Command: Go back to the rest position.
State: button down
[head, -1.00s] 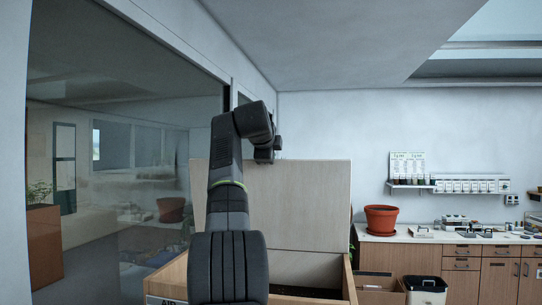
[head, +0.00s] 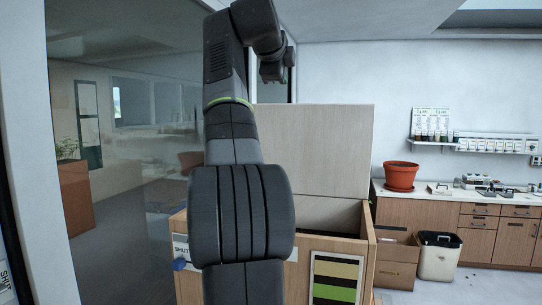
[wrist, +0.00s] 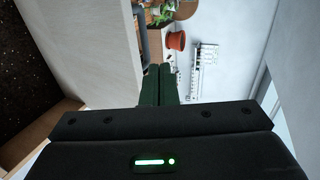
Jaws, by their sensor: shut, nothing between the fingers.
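My arm rises through the middle of the head view and bends over at the top. My gripper (head: 272,72) hangs at its end, small and dark, above the top edge of the open bin lid. In the wrist view its two dark fingers (wrist: 158,72) lie together with nothing between them. The wooden bin (head: 366,258) stands in front of me with its pale lid (head: 315,150) raised upright. My arm hides the bin's left part. The lid also shows in the wrist view (wrist: 85,45), beside the dark bin inside.
A glass wall (head: 130,180) runs along the left. A counter (head: 450,192) with a terracotta pot (head: 400,176) stands at the right.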

jog(key=p+x, duration=0.2)
jog(key=x, duration=1.1)
jog(key=shift+w+f, duration=0.2)
jog(key=shift+w, duration=0.15)
